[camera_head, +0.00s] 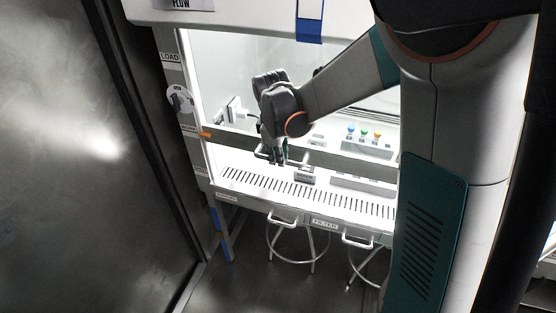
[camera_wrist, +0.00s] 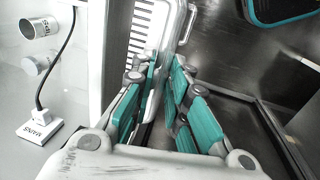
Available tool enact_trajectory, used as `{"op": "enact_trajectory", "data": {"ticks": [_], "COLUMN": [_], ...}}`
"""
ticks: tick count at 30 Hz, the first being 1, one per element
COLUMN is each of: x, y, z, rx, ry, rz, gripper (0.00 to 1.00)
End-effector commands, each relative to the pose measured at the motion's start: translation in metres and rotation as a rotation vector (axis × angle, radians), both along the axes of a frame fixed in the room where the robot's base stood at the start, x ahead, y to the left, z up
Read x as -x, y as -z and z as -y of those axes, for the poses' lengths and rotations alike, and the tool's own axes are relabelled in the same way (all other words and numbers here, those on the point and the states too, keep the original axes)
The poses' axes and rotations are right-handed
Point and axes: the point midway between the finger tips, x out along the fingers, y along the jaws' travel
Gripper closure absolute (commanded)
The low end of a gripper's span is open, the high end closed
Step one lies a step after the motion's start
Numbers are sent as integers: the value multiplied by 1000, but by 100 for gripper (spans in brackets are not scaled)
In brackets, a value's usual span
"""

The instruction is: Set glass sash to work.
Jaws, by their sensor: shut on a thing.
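The glass sash (camera_head: 350,163) of the lab cabinet is partly lowered; its dark lower rail crosses the cabinet opening, with a gap between it and the slotted work surface. A pale handle (camera_head: 261,151) sits on the rail. My gripper (camera_head: 278,157) is at this handle, fingers pointing down. In the wrist view my gripper (camera_wrist: 165,88) has teal finger pads on both sides of the pale sash handle (camera_wrist: 190,24), shut on it. The exact contact is partly hidden by the fingers.
An orange pointer (camera_head: 205,135) sits by the cabinet's left post, near labels including LOAD (camera_head: 170,57). Coloured knobs (camera_head: 363,133) stand behind the glass. A small dark-labelled block (camera_head: 305,176) lies near the slotted grille (camera_head: 330,197). Stools (camera_head: 290,240) stand below. A MAINS box (camera_wrist: 38,130) shows in the wrist view.

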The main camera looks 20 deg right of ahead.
Motion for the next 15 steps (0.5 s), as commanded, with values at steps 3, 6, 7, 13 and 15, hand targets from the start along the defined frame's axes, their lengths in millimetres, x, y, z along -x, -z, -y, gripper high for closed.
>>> {"op": "enact_trajectory", "data": {"ticks": [3, 6, 7, 13, 15], "x": [0, 0, 0, 0, 0], "y": [-8, -9, -9, -8, -8], "z": [0, 0, 0, 0, 0], "rx": [0, -1, -1, -1, -2], "ry": [0, 0, 0, 0, 0], "rz": [1, 2, 2, 2, 1], "gripper": [100, 100, 100, 100, 79]}}
